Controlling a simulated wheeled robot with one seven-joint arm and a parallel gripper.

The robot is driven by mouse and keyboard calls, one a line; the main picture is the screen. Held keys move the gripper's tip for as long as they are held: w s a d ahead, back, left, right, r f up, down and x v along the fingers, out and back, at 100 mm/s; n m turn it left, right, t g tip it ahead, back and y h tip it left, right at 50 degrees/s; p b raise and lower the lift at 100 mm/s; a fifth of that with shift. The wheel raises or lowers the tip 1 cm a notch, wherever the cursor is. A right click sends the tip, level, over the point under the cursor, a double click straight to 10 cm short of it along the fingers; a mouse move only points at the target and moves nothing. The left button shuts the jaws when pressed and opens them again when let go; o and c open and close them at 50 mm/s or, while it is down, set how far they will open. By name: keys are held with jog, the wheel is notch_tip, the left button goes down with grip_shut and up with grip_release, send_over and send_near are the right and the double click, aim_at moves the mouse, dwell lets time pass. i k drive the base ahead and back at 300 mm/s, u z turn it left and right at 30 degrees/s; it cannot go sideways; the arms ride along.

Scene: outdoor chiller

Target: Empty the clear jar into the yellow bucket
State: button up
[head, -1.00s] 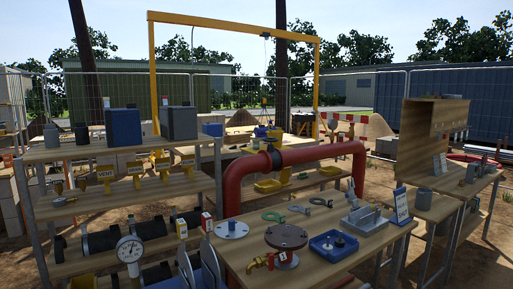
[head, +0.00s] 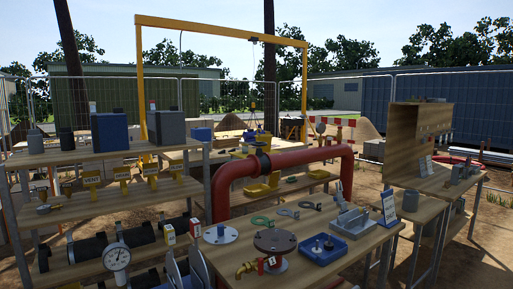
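I cannot make out a clear jar in the head view. I also cannot pick out a yellow bucket for certain. A low, open yellow container (head: 257,191) sits on a wooden shelf behind the red pipe, partly hidden by it. It looks more like a shallow bin than a bucket. My gripper is not in view.
A wooden table (head: 330,268) stands in front with flanges, a blue tray (head: 322,249) and a grey caddy (head: 354,220). A thick red pipe (head: 305,156) arches behind it. Shelves (head: 105,153) stand left, a wooden cabinet (head: 405,140) right. Bare ground shows at far right.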

aim_at(245, 146)
jog(key=u, duration=2.75)
jog(key=i, duration=3.7)
jog(key=z, duration=1.65)
jog(key=i, duration=1.85)
